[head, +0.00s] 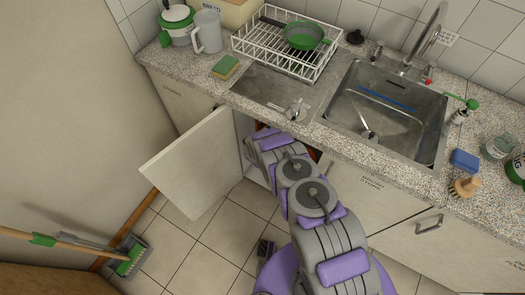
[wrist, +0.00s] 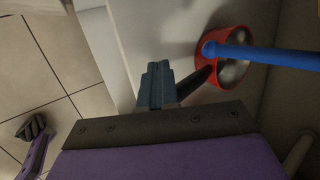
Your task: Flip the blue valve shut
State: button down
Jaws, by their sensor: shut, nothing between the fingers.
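In the wrist view my gripper (wrist: 157,85) is shut, with its blue-grey fingertips together and nothing between them. I cannot make out a blue valve for certain in either view. A blue rod (wrist: 268,54) runs from a round red piece (wrist: 205,42) with a shiny grey inside to the right edge of the wrist view. The red piece lies just right of my fingertips, apart from them as far as I can tell. In the head view my arm reaches into the open cabinet under the sink, and my gripper is hidden there.
The cabinet door (head: 188,162) stands open left of my arm. The counter above holds a sink (head: 428,140), a white dish rack (head: 245,46) and a sponge (head: 225,67). A broom (head: 131,262) rests at the lower left. Tiled floor (head: 222,235) is free before the cabinet.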

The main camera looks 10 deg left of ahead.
jog(key=s+a+p, duration=0.1)
jog(key=s+p, duration=0.2)
jog(key=s, duration=0.7)
jog(key=shift+a+p, duration=0.25)
jog(key=shift+p, duration=0.05)
